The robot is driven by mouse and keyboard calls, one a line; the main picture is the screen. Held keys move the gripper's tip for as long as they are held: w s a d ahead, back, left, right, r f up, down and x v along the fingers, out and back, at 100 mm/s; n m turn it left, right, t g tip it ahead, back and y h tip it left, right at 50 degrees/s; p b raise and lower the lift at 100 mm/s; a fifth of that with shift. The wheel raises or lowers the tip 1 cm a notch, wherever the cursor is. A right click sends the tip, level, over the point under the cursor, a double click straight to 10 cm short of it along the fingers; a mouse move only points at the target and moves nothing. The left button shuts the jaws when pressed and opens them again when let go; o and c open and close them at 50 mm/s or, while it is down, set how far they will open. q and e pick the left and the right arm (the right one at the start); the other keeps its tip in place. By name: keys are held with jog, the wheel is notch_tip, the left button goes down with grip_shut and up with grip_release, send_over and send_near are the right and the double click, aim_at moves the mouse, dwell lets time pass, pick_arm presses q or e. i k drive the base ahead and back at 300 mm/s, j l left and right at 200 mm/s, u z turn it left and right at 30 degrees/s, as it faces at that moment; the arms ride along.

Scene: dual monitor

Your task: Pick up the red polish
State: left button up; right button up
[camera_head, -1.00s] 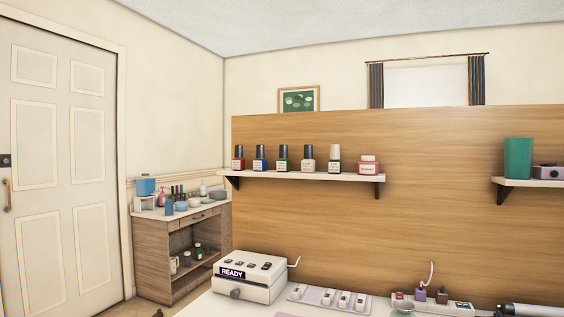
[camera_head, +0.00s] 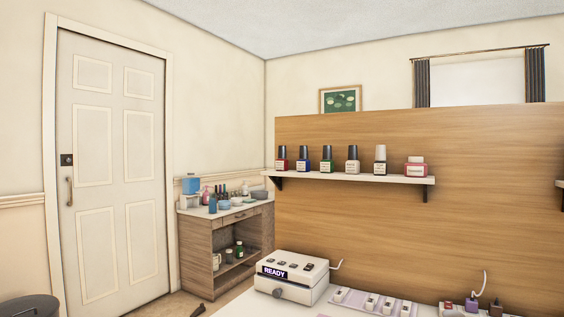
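The red polish (camera_head: 282,161) is a small bottle with a dark cap. It stands upright at the left end of the wall shelf (camera_head: 390,179). A blue polish (camera_head: 304,162) stands just to its right. Further right on the shelf are a green polish (camera_head: 327,163), a pale polish (camera_head: 352,164), a white-capped bottle (camera_head: 380,165) and a pink-red jar (camera_head: 416,170). Neither of my grippers is in view.
A white box reading READY (camera_head: 292,277) stands on the table below the shelf. A lilac tray (camera_head: 376,304) with small white pieces lies to its right. A wooden cabinet (camera_head: 196,250) with bottles and bowls stands at the left, near a white door (camera_head: 112,140). A dark bin (camera_head: 30,306) is at lower left.

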aim_at(281, 164)
jog(key=i+j+z, duration=0.45)
jog(key=j, duration=0.25)
jog(key=i+j+z, duration=0.2)
jog(key=j, duration=0.15)
jog(key=k, duration=0.1)
